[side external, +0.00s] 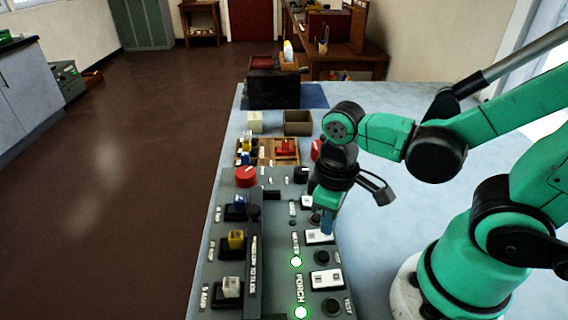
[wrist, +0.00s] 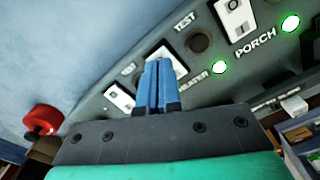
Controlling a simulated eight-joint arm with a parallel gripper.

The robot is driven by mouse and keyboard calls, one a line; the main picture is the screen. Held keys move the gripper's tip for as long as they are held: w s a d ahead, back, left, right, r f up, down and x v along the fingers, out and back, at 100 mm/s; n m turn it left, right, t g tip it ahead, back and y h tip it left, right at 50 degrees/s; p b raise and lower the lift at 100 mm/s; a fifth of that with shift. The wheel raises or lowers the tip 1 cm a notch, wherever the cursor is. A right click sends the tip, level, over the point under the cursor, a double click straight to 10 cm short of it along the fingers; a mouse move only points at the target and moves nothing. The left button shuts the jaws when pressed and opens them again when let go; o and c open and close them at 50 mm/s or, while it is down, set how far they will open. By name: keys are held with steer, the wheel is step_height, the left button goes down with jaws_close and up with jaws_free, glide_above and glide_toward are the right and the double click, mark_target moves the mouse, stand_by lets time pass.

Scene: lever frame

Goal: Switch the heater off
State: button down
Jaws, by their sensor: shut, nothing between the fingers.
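The heater switch (side external: 319,237) is a white rocker on the sloped grey panel (side external: 273,221). It also shows in the wrist view (wrist: 179,62), partly hidden behind my fingers. The green heater lamp (side external: 296,261) beside its label is lit, also in the wrist view (wrist: 220,67). My gripper (side external: 327,230) points down over the heater switch, its blue fingers together and empty. In the wrist view the fingertips (wrist: 158,64) overlap the switch. I cannot tell whether they touch it.
The porch switch (side external: 326,280) sits nearer the camera, with its green lamp (side external: 301,312) lit. Round dark test buttons (side external: 322,257) lie beside the switches. Blue, yellow and white plug-like parts (side external: 236,240) stand at left. A red knob (side external: 246,177) is farther back.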

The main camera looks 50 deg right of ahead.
steer(key=shift+f, duration=0.55)
steer(key=shift+r, duration=3.55)
steer(key=shift+w+d+t, duration=0.1)
steer(key=shift+w+t, duration=0.15)
steer(key=shift+t, duration=0.05)
steer(key=w+d+r+m+t, duration=0.2)
steer(key=w+m+t, duration=0.1)
steer(key=w+t, duration=0.3)
steer(key=shift+w+d+t, duration=0.15)
steer(key=shift+d+t, duration=0.15)
steer(key=shift+d, duration=0.1)
